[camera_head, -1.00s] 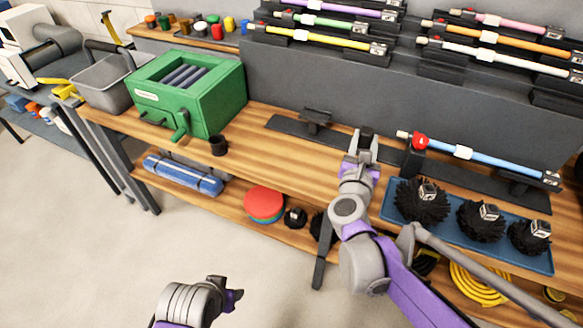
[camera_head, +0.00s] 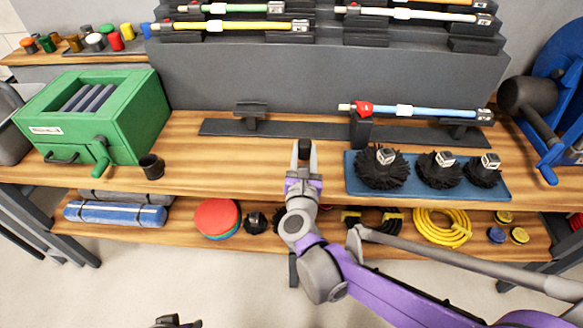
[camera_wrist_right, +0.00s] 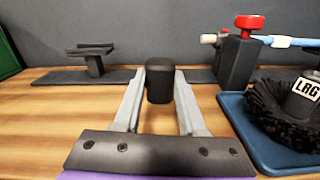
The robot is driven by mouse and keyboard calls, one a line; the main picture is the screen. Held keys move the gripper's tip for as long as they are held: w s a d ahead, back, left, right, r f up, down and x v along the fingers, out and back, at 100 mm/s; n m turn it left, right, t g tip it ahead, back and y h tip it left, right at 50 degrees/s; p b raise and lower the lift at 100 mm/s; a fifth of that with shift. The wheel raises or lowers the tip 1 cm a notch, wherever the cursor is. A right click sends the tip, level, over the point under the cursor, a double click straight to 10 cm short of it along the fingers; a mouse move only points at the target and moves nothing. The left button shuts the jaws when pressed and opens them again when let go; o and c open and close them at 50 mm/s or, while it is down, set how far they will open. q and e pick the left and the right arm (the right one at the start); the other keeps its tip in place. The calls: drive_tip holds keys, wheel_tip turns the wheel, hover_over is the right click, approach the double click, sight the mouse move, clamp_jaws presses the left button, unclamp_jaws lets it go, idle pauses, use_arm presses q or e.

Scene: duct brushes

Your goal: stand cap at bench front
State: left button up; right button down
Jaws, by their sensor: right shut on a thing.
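A small black cap (camera_head: 304,147) is between the fingertips of my right gripper (camera_head: 302,160), over the wooden bench top (camera_head: 230,160). In the right wrist view the cap (camera_wrist_right: 159,82) looks upright, with the right gripper's (camera_wrist_right: 158,92) grey fingers on either side of it. I cannot tell whether its base touches the bench. A second black, cup-like piece (camera_head: 152,168) stands at the bench's front edge, beside the green box. Only a dark bit of my left gripper (camera_head: 176,322) shows at the bottom edge; its jaws are cut off.
A blue tray (camera_head: 430,191) with three black brushes lies right of the right gripper. Behind is a dark rail with stands (camera_head: 225,127), one bearing a blue rod (camera_head: 440,112). A green box (camera_head: 95,115) stands left.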

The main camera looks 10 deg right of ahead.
drive_tip(key=shift+f+b, duration=0.75)
drive_tip(key=shift+f, duration=1.75)
drive_tip(key=shift+c, duration=2.3)
unclamp_jaws()
drive_tip(key=shift+f, duration=0.1)
